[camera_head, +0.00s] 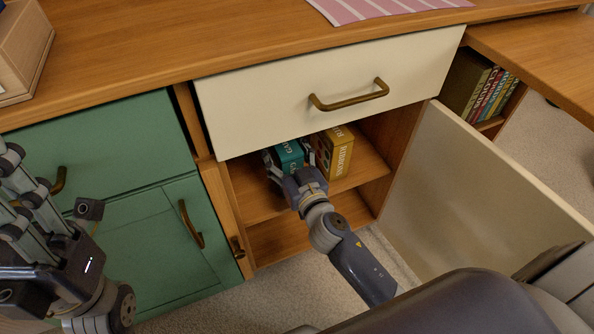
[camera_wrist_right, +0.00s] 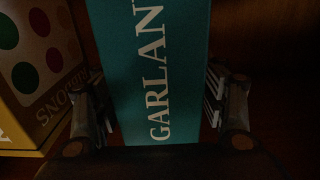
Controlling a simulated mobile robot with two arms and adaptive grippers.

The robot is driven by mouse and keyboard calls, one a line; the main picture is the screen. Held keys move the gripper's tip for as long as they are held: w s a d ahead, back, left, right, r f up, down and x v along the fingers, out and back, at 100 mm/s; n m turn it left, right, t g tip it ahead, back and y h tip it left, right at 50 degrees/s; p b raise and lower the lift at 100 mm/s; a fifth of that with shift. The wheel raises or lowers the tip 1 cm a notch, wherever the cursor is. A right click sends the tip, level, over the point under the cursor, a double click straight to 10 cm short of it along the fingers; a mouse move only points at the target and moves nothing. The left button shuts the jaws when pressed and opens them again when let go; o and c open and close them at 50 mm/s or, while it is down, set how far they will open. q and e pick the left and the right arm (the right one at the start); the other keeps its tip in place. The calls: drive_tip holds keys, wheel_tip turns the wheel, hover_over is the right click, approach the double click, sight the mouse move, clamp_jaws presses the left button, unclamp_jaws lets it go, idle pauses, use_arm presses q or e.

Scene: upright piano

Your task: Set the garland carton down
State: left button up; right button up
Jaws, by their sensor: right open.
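The teal garland carton (camera_head: 289,155) is inside the open cabinet, on the upper shelf board (camera_head: 257,203). My right gripper (camera_head: 288,166) reaches in from the front, open, with one finger on each side of the carton. In the right wrist view the carton (camera_wrist_right: 155,70), lettered "GARLAN", lies between the spread fingers (camera_wrist_right: 160,92). A gap shows at the left finger; the right finger is close to the carton, and I cannot tell whether it touches. My left gripper (camera_head: 35,215) is at the left, away from the carton; its jaw opening is unclear.
A yellow box (camera_head: 338,150) stands just right of the carton; it also shows in the right wrist view (camera_wrist_right: 40,65). A closed cream drawer (camera_head: 335,88) is above. The cream door (camera_head: 470,195) is swung open to the right. Shelf room is free right of the yellow box.

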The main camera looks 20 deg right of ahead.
drive_tip(key=s, duration=1.1)
drive_tip(key=shift+d, duration=0.2)
